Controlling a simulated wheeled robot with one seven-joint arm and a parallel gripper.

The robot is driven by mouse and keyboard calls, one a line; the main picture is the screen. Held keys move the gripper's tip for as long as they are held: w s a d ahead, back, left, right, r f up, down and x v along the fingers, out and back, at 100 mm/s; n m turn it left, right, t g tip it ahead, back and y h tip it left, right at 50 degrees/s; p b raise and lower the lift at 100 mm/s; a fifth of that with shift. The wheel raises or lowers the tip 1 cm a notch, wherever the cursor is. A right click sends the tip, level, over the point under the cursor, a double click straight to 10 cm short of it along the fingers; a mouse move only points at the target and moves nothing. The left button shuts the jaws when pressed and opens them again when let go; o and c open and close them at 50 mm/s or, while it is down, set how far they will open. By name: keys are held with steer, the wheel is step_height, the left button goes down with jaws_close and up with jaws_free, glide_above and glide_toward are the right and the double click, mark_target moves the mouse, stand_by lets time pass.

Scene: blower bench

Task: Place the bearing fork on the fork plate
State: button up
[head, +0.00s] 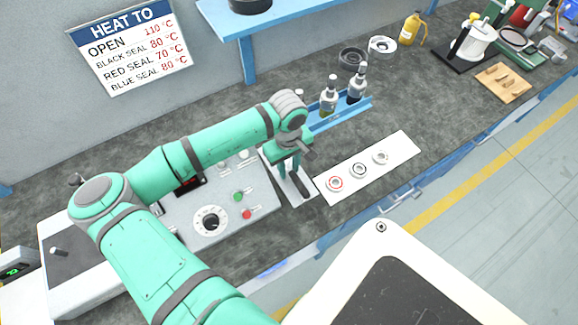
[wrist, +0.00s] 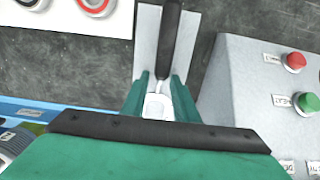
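The bearing fork has a black handle (wrist: 170,40) and a pale metal end. In the wrist view its metal end (wrist: 158,108) shows between my gripper's fingers. The fork lines up with the pale fork plate (wrist: 147,45) and looks to lie on it. In the head view the dark handle (head: 301,187) shows over the plate (head: 294,200). My gripper (wrist: 160,82) points down over the plate with its green fingers apart, one on each side of the fork. The fingertips' contact with the fork cannot be made out.
A white strip (head: 346,186) with several ring seals lies to the right of the plate. A grey control box (head: 212,205) with a dial and red and green buttons stands close on the left. A blue rack (head: 345,113) with bottles stands behind.

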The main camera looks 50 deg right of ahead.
mark_target(288, 170)
steer(key=shift+r, duration=0.15)
step_height(288, 170, up, 12)
steer(key=shift+w, duration=0.15)
stand_by(0.5)
steer(key=shift+d, duration=0.1)
stand_by(0.5)
